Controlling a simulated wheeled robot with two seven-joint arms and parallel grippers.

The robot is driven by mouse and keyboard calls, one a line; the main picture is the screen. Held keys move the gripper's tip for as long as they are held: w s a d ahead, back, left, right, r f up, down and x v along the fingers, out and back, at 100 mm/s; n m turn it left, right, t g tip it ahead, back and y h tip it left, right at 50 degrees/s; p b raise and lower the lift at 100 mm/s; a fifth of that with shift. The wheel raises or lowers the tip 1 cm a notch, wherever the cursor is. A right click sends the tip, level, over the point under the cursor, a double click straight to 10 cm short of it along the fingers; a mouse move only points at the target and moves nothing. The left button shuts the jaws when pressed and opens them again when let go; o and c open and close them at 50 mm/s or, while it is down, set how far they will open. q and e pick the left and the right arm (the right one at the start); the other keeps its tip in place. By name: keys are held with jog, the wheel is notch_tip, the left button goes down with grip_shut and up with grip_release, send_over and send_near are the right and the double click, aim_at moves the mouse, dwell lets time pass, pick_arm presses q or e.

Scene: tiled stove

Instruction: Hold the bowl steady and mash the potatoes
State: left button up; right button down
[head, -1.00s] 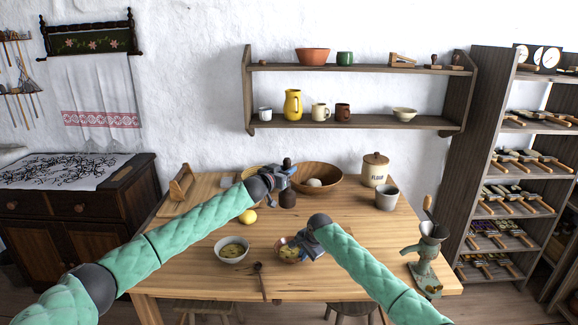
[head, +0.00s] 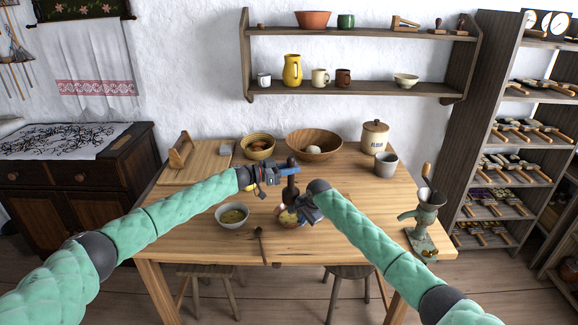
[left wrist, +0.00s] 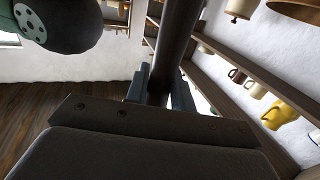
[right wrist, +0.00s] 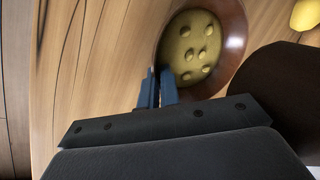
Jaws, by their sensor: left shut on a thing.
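The potato bowl (head: 290,223), brown-rimmed, sits near the table's front edge. The right wrist view shows yellow mash with several lumps (right wrist: 191,46) inside it. My right gripper (head: 291,211) is at the bowl's rim; in the right wrist view its blue fingers (right wrist: 158,88) are close together at the rim, and whether they grip it is unclear. My left gripper (head: 284,172) is shut on the upright dark masher (head: 291,191), whose handle (left wrist: 172,50) stands between its fingers in the left wrist view. The masher is above or just behind the bowl; its lower end is partly hidden.
A white bowl (head: 232,211) with yellow food and a wooden spoon (head: 260,241) lie left of the potato bowl. Behind are a brown bowl (head: 257,147), a wooden bowl (head: 315,142) and a flour jar (head: 375,137). A grinder (head: 424,218) stands right.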

aim_at(290, 190)
pick_arm(q)
jog(key=shift+f, duration=4.2)
jog(key=shift+f, duration=0.15)
jog(key=shift+f, duration=0.7)
jog(key=shift+r, duration=1.2)
jog(key=shift+f, duration=0.15)
jog(key=shift+f, duration=1.15)
jog(key=shift+r, duration=0.15)
